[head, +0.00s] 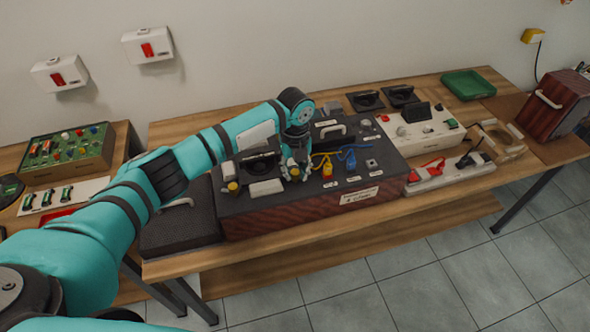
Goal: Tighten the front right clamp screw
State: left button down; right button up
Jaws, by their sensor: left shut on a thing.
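A dark equipment box (290,222) with a reddish-brown front stands on the wooden table. Its top carries a black clamp-like holder (258,168) with a pale block in front of it. Small yellowish knobs (232,187) sit at the holder's left. My left arm reaches in from the left, and its gripper (294,172) points down at the holder's front right. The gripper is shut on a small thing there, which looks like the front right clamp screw. The fingers mostly hide it. My right gripper is not in view.
Yellow and blue cables with connectors (327,168) lie just right of the gripper. A white-topped unit (420,125), a power strip (450,172) and a green tray (468,85) stand farther right. A green board (66,155) is on the left table.

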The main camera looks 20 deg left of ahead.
aim_at(296, 172)
pick_arm(q)
jog(key=shift+r+m, duration=0.1)
jog(key=shift+m, duration=0.2)
jog(key=c, duration=1.1)
grip_release()
notch_tip(296, 172, up, 12)
jog(key=shift+f, duration=0.1)
